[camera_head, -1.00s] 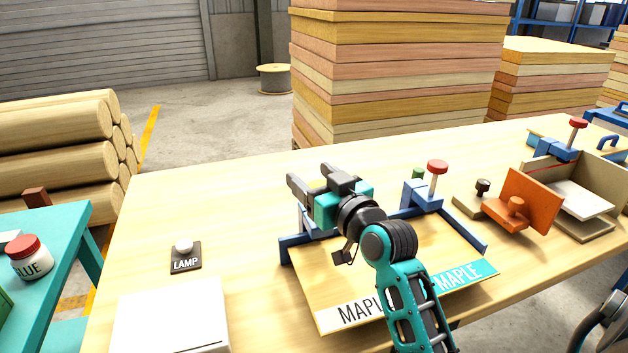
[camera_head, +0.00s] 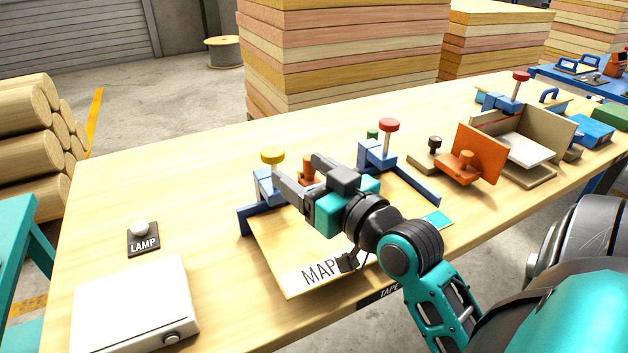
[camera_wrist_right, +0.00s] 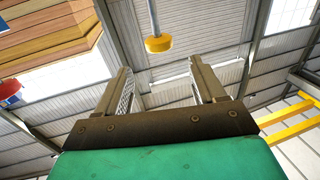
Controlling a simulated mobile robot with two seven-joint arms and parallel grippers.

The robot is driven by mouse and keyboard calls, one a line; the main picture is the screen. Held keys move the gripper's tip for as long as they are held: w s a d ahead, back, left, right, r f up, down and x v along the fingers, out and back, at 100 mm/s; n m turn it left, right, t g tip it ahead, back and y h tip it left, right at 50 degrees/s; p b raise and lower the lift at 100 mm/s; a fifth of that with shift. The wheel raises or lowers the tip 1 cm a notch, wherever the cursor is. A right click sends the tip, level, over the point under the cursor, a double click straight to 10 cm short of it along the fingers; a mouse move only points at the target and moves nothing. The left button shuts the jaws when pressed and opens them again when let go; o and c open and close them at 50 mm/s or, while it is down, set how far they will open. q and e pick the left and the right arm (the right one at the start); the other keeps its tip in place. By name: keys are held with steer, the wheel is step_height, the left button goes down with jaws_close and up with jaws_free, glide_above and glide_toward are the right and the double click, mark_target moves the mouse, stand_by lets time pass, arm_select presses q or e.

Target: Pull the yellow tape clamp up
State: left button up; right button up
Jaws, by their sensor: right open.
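The yellow tape clamp has a round yellow knob (camera_head: 272,156) on a short stem above a blue block (camera_head: 265,188), at the left of the blue frame. My right gripper (camera_head: 297,167) is open and empty, just right of the knob in the head view, its fingers pointing up and left. In the right wrist view the yellow knob (camera_wrist_right: 158,44) shows on its rod, lined up with the gap between the spread fingers (camera_wrist_right: 158,70) and apart from them. The gripper partly covers the blue frame and the maple sheet (camera_head: 290,262). My left gripper is not in view.
A red-knobbed clamp (camera_head: 389,126) stands right of the gripper. An orange-brown knob (camera_head: 308,170) shows behind the fingers. An orange block (camera_head: 478,155) and a tan holder stand further right. A lamp button (camera_head: 143,238) and a white box (camera_head: 135,305) are at the left. The table behind the clamp is clear.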

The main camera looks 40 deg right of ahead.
steer(key=shift+s+p, duration=0.3)
steer(key=shift+s, duration=0.7)
